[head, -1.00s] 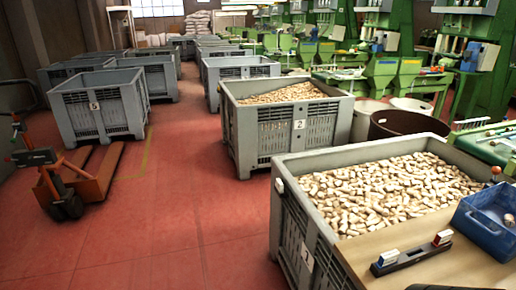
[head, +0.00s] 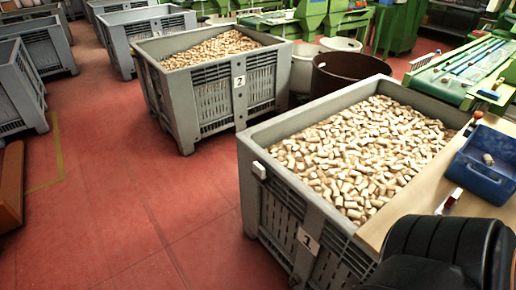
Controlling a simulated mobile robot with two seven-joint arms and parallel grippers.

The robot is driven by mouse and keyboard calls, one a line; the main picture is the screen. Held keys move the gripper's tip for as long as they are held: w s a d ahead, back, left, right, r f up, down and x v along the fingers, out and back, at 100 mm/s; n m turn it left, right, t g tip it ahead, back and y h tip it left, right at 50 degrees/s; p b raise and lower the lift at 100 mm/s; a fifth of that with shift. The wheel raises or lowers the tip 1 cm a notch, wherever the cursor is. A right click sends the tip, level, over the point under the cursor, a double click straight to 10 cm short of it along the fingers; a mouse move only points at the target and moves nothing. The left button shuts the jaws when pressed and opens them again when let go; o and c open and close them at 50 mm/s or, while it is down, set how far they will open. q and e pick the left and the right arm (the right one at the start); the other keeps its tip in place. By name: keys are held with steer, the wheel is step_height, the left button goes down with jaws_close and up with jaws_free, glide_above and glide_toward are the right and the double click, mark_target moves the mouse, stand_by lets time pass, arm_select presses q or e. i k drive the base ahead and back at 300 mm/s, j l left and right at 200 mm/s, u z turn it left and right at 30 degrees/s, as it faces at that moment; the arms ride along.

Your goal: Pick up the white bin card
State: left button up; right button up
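A white card marked 1 (head: 308,241) is on the side of the near grey bin (head: 247,200). A white card marked 2 (head: 239,81) is on the side of the grey bin behind it (head: 180,112). A small plain white piece (head: 259,170) sits at the near bin's left corner. I cannot tell which of these is the bin card. Neither gripper is in view.
The near bin is full of cork stoppers (head: 360,155). A blue tray (head: 484,170) lies on the tabletop at right, with a small red and white item (head: 450,200) beside it. A brown drum (head: 345,75) stands behind.

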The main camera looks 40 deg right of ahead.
mark_target(259, 170)
steer(key=i+j+z, duration=0.1)
steer(key=i+z, duration=0.35)
steer(key=i+j+z, duration=0.3)
steer(key=z, duration=0.2)
steer(key=i+j+z, duration=0.15)
steer(key=z, duration=0.2)
steer(key=i+j+z, duration=0.2)
steer(key=z, duration=0.15)
steer(key=i+j+z, duration=0.2)
steer(key=z, duration=0.15)
steer(key=i+j+z, duration=0.2)
steer(key=z, duration=0.3)
steer(key=i+j+z, duration=0.1)
steer(key=j+z, duration=0.25)
steer(key=z, duration=0.15)
steer(key=j+z, duration=0.75)
steer(key=z, duration=0.2)
steer(key=i, duration=0.05)
